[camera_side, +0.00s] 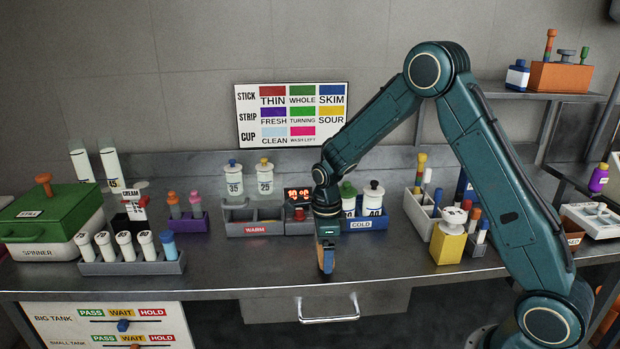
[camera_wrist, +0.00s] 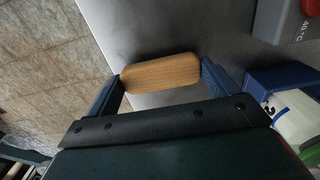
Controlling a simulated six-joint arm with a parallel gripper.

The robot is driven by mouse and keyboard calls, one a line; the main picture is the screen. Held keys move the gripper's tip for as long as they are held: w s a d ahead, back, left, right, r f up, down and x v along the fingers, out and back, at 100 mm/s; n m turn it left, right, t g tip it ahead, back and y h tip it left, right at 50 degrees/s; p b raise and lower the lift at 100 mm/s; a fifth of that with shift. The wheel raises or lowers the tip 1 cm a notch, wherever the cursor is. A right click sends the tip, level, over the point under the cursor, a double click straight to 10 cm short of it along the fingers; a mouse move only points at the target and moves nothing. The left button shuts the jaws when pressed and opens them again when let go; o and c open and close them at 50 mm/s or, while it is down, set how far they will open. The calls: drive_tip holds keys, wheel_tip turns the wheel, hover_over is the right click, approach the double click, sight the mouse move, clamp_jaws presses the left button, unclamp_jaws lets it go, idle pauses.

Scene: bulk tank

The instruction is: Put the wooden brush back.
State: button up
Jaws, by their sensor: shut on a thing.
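The wooden brush (camera_wrist: 160,73) shows in the wrist view as a smooth, pale brown, rounded wooden piece across my fingertips. My gripper (camera_wrist: 161,78) is shut on it, with one dark blue finger at each end. Its bristles cannot be made out. In the side view my gripper (camera_side: 325,250) points down near the front edge of the steel counter (camera_side: 250,265), and a small orange-brown part of the brush (camera_side: 329,261) shows at the fingers. I cannot tell whether the brush touches the counter.
Behind my gripper stand the grey WARM rack (camera_side: 254,229) and blue COLD rack (camera_side: 378,223) with jars. A vial rack (camera_side: 130,265) and green-lidded spinner box (camera_side: 50,215) are left. A yellow block (camera_side: 447,246) and white caddy (camera_side: 418,213) are right. The counter's front strip is mostly clear.

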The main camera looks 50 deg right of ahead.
drive_tip(key=o, duration=0.8)
drive_tip(key=shift+f, duration=0.1)
wheel_tip(320, 180, up, 12)
idle(0.5)
idle(0.5)
